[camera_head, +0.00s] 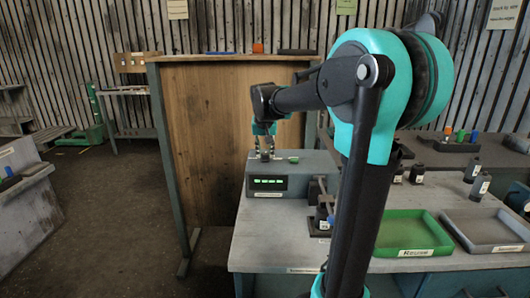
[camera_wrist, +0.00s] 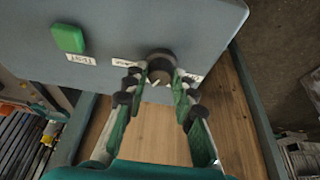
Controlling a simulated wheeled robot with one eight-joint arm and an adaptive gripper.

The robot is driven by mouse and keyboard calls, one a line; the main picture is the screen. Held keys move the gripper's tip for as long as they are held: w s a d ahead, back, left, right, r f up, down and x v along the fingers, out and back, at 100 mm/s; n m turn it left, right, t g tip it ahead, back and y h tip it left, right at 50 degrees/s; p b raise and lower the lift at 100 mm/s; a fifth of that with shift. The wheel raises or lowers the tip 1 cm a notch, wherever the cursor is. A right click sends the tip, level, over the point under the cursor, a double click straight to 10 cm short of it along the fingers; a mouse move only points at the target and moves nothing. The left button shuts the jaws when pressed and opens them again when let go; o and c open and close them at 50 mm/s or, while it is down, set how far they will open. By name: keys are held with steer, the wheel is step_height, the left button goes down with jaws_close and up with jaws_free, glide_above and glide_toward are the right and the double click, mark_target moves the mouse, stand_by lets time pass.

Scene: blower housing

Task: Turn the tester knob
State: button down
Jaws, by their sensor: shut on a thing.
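The tester (camera_head: 267,187) is a grey box with a lit green display, standing at the left end of the workbench. Its dark round knob (camera_wrist: 161,60) is on the top panel in the wrist view, with a light pointer mark and small white labels on both sides. A green button (camera_wrist: 68,38) labelled TEST sits to the left of the knob in that view; it also shows in the head view (camera_head: 294,160). My gripper (camera_head: 264,154) reaches down onto the tester top. In the wrist view its fingers (camera_wrist: 160,82) are shut on the knob, one on each side, partly hiding it.
A dark fixture (camera_head: 322,212) stands right of the tester. A green tray (camera_head: 412,229) and a grey tray (camera_head: 485,226) lie further right, with several small dark parts behind them. A tall wooden panel (camera_head: 215,130) stands behind the tester.

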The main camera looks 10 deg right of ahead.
steer(key=c, duration=1.2)
jaws_free()
steer(key=v, duration=1.2)
